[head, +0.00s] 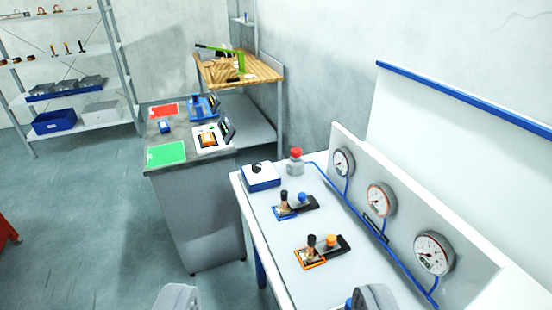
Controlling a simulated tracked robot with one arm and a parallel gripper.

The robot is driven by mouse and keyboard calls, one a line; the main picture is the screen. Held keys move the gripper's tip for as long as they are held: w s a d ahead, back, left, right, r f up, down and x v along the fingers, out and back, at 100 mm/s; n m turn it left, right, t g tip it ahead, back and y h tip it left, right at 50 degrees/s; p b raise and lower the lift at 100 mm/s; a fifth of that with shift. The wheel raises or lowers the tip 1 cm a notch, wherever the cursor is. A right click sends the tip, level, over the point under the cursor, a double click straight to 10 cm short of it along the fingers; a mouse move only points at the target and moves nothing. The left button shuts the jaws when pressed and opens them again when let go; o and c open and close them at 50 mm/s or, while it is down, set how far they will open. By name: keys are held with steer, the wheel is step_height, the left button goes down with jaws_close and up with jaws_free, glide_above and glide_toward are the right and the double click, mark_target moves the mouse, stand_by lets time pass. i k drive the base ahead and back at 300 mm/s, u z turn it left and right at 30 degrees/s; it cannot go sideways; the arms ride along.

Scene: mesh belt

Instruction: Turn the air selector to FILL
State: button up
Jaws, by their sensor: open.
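A blue and white box (262,177) with a black knob (257,168) on top sits at the far left corner of the white bench; it looks like the air selector. Its markings are too small to read, so I cannot tell its setting. My gripper (275,298) shows only as two grey fingertips at the bottom edge, wide apart and empty. It is on the near side of the box, well short of it, and touches nothing that I can see.
The white bench (283,243) also holds a red-topped grey fitting (296,163), a blue-framed valve unit (293,207) and an orange-framed one (321,250). Three gauges (381,200) line a panel on the right. A grey counter (205,223) stands left; floor beyond is clear.

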mark_target(256, 168)
steer(key=u, duration=0.4)
steer(key=i, duration=1.15)
steer(key=u, duration=0.45)
steer(key=i, duration=1.35)
steer(key=z, duration=0.3)
